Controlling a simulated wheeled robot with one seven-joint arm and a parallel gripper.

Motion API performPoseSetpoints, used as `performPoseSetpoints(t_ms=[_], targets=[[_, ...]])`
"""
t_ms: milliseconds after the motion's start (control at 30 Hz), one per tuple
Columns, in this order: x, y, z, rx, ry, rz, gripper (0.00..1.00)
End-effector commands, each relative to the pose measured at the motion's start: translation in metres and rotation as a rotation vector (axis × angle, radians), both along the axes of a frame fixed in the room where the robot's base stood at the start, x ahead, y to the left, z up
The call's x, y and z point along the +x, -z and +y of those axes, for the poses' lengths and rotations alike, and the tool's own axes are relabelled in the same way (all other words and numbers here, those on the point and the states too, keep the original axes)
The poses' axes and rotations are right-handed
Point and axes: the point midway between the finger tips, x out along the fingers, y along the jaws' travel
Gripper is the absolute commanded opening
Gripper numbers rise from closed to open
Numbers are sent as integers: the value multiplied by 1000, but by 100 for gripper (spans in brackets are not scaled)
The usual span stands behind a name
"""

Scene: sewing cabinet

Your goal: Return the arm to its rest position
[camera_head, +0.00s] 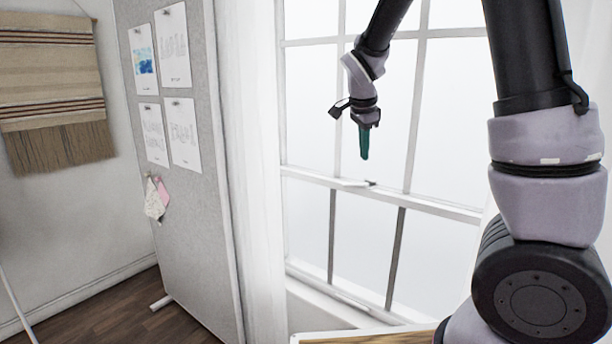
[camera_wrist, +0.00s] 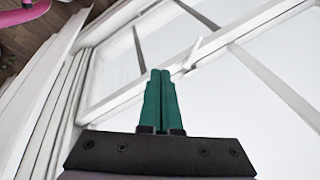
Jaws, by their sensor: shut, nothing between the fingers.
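My arm rises along the right side of the head view and bends over at the top. My gripper (camera_head: 365,155) hangs from it, pointing down, in front of the tall window (camera_head: 310,120). In the wrist view the two green fingers of my gripper (camera_wrist: 160,75) lie side by side, closed against each other with nothing between them. The window frame (camera_wrist: 130,98) lies behind the fingers in that view. No object is at the fingertips.
A grey pinboard (camera_head: 200,220) with pinned papers stands left of a white curtain (camera_head: 255,180). A striped woven hanging (camera_head: 55,85) is on the left wall. A wooden surface edge (camera_head: 370,338) shows at the bottom. Dark wood floor (camera_head: 130,315) shows at lower left.

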Motion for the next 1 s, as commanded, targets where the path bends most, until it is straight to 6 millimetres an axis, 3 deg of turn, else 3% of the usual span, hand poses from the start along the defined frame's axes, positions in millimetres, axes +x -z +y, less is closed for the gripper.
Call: performPoseSetpoints(t_ms=[100,300,600,800,1000], targets=[[-35,-26,-21,94,-122,9,0],[-100,-69,-40,161,-378,-57,0],[-201,-116,-46,34,-750,-237,0],[-238,-120,-41,-94,-893,-290,0],[-247,-119,-39,-133,-932,-296,0]])
